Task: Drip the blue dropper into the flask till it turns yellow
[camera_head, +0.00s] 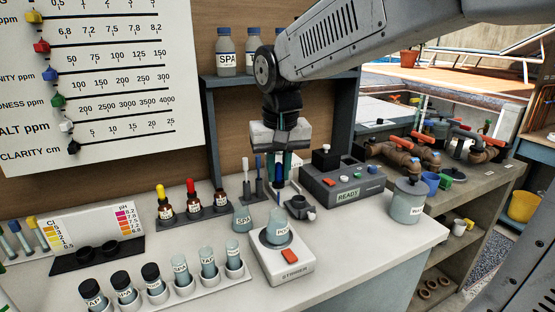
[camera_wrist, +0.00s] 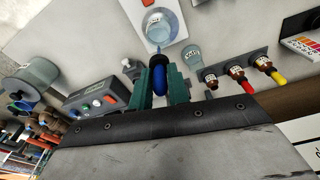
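My gripper (camera_head: 280,182) is shut on the blue dropper (camera_head: 279,172), whose blue bulb sits between the green fingers (camera_wrist: 159,92). The dropper (camera_wrist: 158,78) shows its narrow tip toward the flask in the wrist view. The flask labelled POOL (camera_head: 279,233) stands on the white stirrer (camera_head: 291,262), below the gripper in the head view. It also shows in the wrist view (camera_wrist: 158,24). Its liquid looks pale grey-blue, not yellow. I cannot tell whether the tip is directly over its mouth. A brown bottle without a coloured cap (camera_head: 220,199) stands in the rack.
Bottles with yellow (camera_head: 165,205) and red (camera_head: 193,203) caps share the rack. A second flask labelled SPA (camera_head: 242,218) stands left of the stirrer. A READY device (camera_head: 345,185) and a lidded jar (camera_head: 407,203) are on the right. Capped vials (camera_head: 123,288) fill the front left.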

